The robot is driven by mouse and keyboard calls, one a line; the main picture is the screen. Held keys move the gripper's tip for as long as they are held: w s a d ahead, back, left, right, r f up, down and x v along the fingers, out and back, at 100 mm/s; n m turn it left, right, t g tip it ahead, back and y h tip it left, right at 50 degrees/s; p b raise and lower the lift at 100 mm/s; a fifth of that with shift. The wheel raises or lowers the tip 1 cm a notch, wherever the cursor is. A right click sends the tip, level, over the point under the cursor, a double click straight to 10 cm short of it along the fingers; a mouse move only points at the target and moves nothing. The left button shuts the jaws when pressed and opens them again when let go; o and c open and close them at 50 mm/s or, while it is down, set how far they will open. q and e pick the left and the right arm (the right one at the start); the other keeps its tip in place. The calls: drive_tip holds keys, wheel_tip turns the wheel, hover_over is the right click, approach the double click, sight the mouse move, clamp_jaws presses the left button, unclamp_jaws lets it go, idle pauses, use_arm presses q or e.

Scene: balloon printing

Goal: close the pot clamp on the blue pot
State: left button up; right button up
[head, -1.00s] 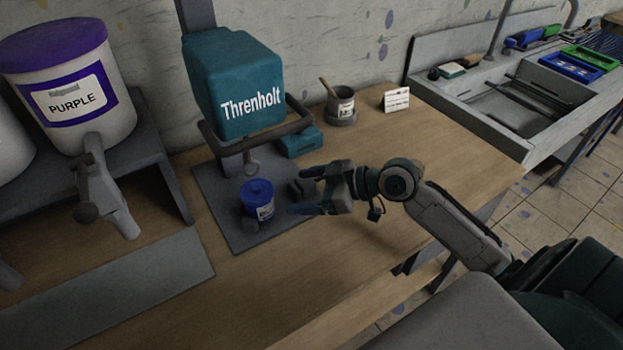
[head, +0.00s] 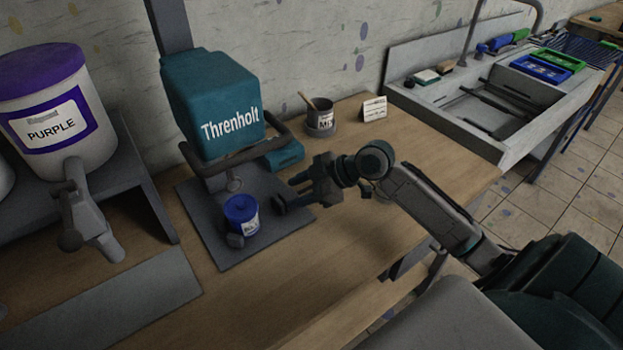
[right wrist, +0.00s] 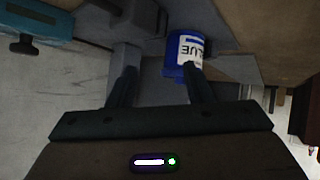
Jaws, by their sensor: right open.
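A small grey block (head: 235,241) shows at the pot's front, probably part of the pot clamp. My right gripper (head: 287,191) is open, right of the pot and apart from it. In the right wrist view the blue pot (right wrist: 186,48) shows its label beyond one finger of the gripper (right wrist: 160,72). A grey block (right wrist: 125,56) is beyond the other finger; contact cannot be told. My left gripper is not in view.
A dark frame (head: 240,153) surrounds the machine's lower front. A teal block (head: 285,155), a cup (head: 320,118) and a white card (head: 374,108) stand behind my gripper. The purple dispenser (head: 45,115) is at the left. The wooden table (head: 300,270) is clear in front.

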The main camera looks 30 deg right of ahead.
drive_tip(key=w+d+r+n+g+h+p, duration=0.2)
drive_tip(key=d+n+g, duration=0.1)
drive_tip(key=d, duration=0.4)
drive_tip(key=w+d+r+n+g+h+p, duration=0.1)
drive_tip(key=d+r+n+g+h, duration=0.1)
drive_tip(key=d+n, duration=0.35)
drive_tip(key=shift+m, duration=0.95)
drive_tip(key=p+x, duration=0.1)
drive_tip(key=x, duration=0.2)
drive_tip(key=p+x, duration=0.1)
drive_tip(key=x, duration=0.2)
drive_tip(key=p+x, duration=0.1)
drive_tip(key=x, duration=0.2)
drive_tip(key=shift+d+f, duration=0.2)
drive_tip(key=shift+d, duration=0.05)
drive_tip(key=shift+w+a+f, duration=0.1)
drive_tip(key=shift+w+f, duration=0.05)
drive_tip(key=shift+f, duration=0.3)
drive_tip(key=shift+c, duration=0.5)
